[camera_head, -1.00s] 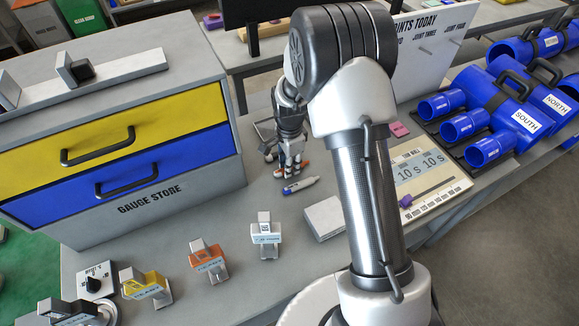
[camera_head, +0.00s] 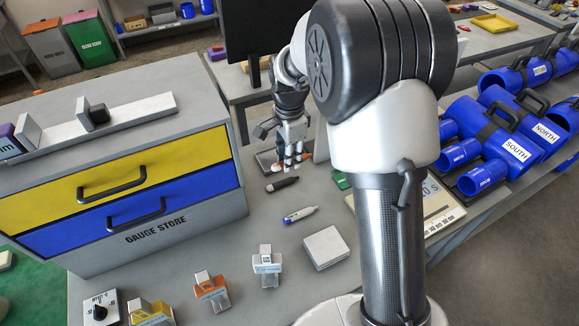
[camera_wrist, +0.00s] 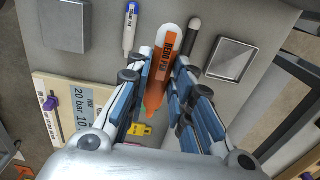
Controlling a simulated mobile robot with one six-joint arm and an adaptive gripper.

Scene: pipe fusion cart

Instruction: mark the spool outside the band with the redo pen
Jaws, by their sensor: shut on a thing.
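Blue pipe pieces labelled SOUTH (camera_head: 489,138) and NORTH (camera_head: 528,113) sit at the right, with dark straps and handles. I cannot tell which spool carries the band. My gripper is well to the left of them.
A dark pen (camera_head: 282,184) and a white-and-blue pen (camera_head: 300,215) lie on the bench. A small metal tray (camera_wrist: 234,58) lies close by. A grey block (camera_head: 325,248) and several gauge pieces stand in front. The gauge store drawers (camera_head: 130,190) fill the left.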

